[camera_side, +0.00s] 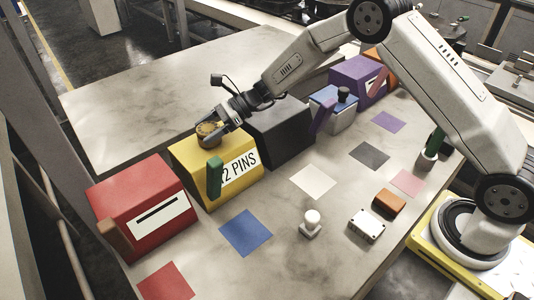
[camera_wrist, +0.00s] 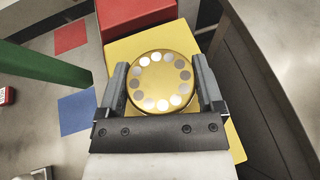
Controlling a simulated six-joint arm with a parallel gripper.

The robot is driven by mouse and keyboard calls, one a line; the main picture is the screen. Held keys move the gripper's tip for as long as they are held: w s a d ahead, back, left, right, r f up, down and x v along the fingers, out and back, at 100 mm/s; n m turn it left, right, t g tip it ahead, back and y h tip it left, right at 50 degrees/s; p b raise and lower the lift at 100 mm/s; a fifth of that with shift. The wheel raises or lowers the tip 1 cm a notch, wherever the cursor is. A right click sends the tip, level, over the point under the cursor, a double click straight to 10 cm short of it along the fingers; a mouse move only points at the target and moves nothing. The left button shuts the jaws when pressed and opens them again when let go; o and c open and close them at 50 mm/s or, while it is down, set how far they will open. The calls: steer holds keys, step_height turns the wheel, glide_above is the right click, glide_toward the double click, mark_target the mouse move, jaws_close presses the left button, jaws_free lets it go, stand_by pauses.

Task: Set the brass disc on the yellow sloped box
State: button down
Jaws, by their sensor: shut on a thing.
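The brass disc (camera_wrist: 160,80) has a ring of several silver and grey round spots on its top. My gripper (camera_wrist: 163,84) is shut on the disc, with one finger on each side of it. In the side view, my gripper (camera_side: 221,128) holds the brass disc (camera_side: 208,132) at the top of the yellow sloped box (camera_side: 193,167). The box has a white label reading "2 PINS" and a green upright piece at its front. In the wrist view the yellow box (camera_wrist: 122,48) lies beneath the disc. I cannot tell whether the disc touches it.
A red box (camera_side: 143,207) with a slot stands left of the yellow one, and a black box (camera_side: 281,135) stands right. Beyond are a blue-grey box (camera_side: 333,113) and a purple box (camera_side: 357,78). In front lie coloured squares, a white knob (camera_side: 312,222) and an orange block (camera_side: 389,203).

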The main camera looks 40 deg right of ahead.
steer(key=shift+f, duration=0.4)
stand_by(0.3)
jaws_free()
steer(key=shift+d, duration=0.1)
steer(key=shift+v, duration=3.8)
